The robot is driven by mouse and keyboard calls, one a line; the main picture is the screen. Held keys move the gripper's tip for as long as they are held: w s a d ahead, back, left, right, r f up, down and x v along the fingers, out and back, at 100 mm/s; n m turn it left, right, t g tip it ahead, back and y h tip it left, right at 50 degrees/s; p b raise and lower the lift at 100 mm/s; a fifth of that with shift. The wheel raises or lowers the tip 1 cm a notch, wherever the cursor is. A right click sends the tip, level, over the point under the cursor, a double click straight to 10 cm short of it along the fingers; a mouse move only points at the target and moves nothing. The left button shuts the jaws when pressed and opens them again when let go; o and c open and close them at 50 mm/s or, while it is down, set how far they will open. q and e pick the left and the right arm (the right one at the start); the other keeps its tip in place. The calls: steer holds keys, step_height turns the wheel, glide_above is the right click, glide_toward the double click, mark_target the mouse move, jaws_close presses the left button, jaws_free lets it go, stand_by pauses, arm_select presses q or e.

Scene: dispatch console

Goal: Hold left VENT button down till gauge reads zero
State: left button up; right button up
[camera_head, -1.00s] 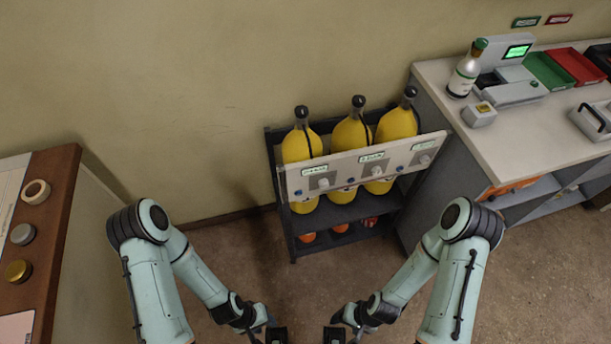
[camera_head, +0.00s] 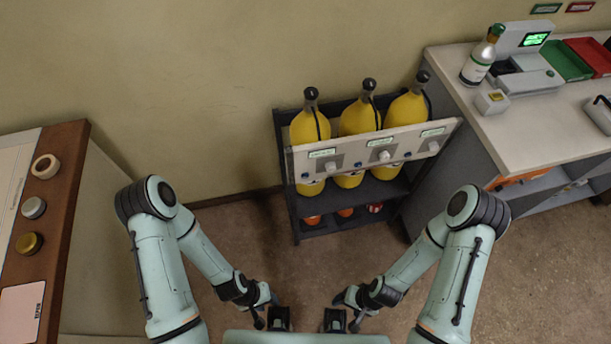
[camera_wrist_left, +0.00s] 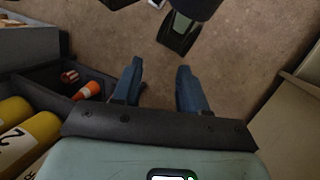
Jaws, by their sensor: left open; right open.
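A pale panel (camera_head: 300,160) runs across the front of a dark rack holding three yellow cylinders. It carries green-lit label windows, the left one (camera_head: 322,153) among them, with pale knobs and small blue buttons. The leftmost blue button (camera_head: 305,175) sits low on the panel's left part. The lettering and any gauge reading are too small to read. My left gripper (camera_head: 278,320) is open and empty, well in front of and below the panel. Its open fingers (camera_wrist_left: 158,88) show over bare floor in the left wrist view. My right gripper (camera_head: 335,320) is open beside it, also away from the panel.
The rack's low shelf holds small orange items (camera_head: 345,212). A white-topped counter (camera_head: 545,125) with a bottle (camera_head: 482,55) and trays stands at right. A brown-edged console (camera_head: 62,180) with round knobs is at left. The floor between is clear.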

arm_select(q)
jaws_close()
stand_by(1.7)
